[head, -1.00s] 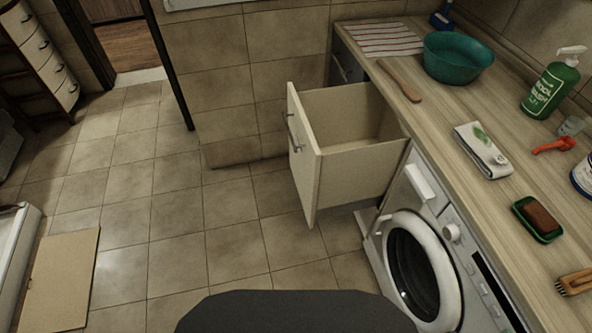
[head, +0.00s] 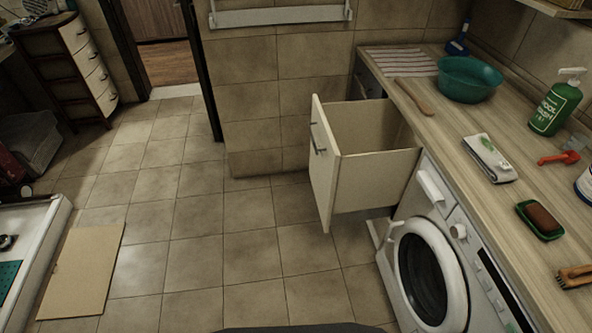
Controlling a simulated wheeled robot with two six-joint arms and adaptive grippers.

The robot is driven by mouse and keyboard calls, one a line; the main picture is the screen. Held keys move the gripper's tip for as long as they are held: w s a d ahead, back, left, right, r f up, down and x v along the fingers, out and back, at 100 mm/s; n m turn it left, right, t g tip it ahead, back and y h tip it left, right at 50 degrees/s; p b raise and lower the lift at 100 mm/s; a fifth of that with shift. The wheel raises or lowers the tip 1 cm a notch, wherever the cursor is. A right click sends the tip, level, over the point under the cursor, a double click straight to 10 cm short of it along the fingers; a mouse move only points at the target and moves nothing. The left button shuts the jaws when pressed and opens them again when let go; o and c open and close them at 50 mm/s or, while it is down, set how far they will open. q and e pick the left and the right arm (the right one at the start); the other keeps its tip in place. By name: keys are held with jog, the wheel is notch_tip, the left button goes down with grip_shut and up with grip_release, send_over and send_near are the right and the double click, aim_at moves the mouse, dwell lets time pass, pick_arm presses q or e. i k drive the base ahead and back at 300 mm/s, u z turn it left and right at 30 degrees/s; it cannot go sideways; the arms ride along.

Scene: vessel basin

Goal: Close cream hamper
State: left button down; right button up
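The cream hamper (head: 376,183) is a deep pull-out drawer under the worktop, to the left of the washing machine. It is pulled well out, and its inside shows empty from above. Its front panel (head: 322,165) faces left and carries a metal bar handle (head: 316,138). Neither of my grippers shows in the head view, and nothing touches the hamper.
The washing machine (head: 424,275) stands right of the hamper. The worktop (head: 455,128) holds a teal basin (head: 469,80), a green bottle (head: 555,104) and a soap dish (head: 540,221). A cardboard sheet (head: 82,272) lies on the floor at left. The tiled floor (head: 220,240) before the hamper is clear.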

aim_at(363, 161)
jog(key=u, duration=0.35)
jog(key=i, duration=0.65)
jog(key=z, duration=0.55)
jog(key=i, duration=0.6)
jog(key=z, duration=0.65)
